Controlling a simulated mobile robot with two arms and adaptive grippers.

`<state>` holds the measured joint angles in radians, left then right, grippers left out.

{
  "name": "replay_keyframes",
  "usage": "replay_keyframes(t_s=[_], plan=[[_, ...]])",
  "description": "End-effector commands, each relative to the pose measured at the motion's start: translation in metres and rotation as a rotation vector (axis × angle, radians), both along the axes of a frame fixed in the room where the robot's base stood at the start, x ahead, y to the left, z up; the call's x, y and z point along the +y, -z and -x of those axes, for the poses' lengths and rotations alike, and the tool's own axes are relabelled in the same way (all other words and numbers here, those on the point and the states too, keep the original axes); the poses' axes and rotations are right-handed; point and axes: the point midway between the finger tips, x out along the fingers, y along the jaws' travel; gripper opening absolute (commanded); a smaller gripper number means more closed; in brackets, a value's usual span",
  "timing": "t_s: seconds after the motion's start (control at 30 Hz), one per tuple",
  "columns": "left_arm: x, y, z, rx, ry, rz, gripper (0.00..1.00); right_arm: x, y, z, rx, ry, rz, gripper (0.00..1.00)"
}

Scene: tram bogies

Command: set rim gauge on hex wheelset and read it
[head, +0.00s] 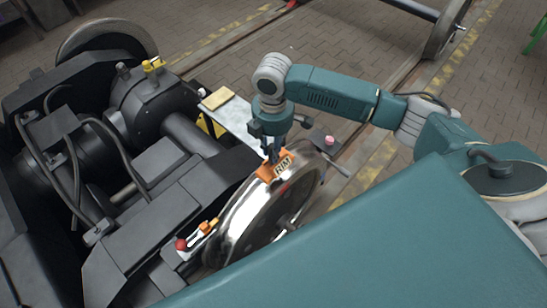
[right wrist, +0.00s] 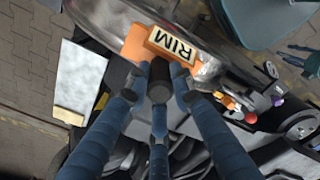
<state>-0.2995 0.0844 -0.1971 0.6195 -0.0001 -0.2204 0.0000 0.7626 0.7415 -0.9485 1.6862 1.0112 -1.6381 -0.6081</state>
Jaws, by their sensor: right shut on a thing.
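The rim gauge (head: 283,165) is an orange block with a pale label reading RIM. In the head view it is at the top edge of a shiny steel wheel (head: 262,215) beside the dark bogie; I cannot tell whether it touches the rim. My right gripper (head: 273,157) comes down from above and is shut on the gauge. In the right wrist view its dark blue fingers (right wrist: 159,85) meet at the gauge (right wrist: 138,45), with the shiny rim (right wrist: 208,68) behind it. No hex mark shows on the wheel. My left gripper is out of view.
The black bogie (head: 150,160) with hoses fills the left. A pale plate (head: 233,118) with a yellow pad (head: 217,98) lies behind the wheel. A red-knobbed lever (head: 182,244) and orange parts sit near the wheel's lower left. Another wheelset (head: 445,28) stands at the back right.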

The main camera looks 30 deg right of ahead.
Motion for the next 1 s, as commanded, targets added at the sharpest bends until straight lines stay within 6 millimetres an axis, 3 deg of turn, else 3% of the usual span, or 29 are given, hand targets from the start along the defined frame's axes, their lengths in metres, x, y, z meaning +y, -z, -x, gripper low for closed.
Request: replay_keyframes(t_s=[0.43, 0.93, 0.97, 1.0], plan=[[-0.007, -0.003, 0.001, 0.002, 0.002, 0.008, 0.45, 0.000, 0.052, 0.000, 0.001, 0.000, 0.000, 0.00], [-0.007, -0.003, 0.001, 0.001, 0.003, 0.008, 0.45, 0.000, 0.061, -0.001, -0.002, 0.001, -0.001, 0.00], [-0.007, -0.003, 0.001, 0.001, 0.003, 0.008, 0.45, 0.000, 0.062, -0.001, -0.002, 0.001, 0.000, 0.24], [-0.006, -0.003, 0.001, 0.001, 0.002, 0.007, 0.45, 0.000, 0.061, -0.001, -0.002, 0.001, -0.001, 0.32]])
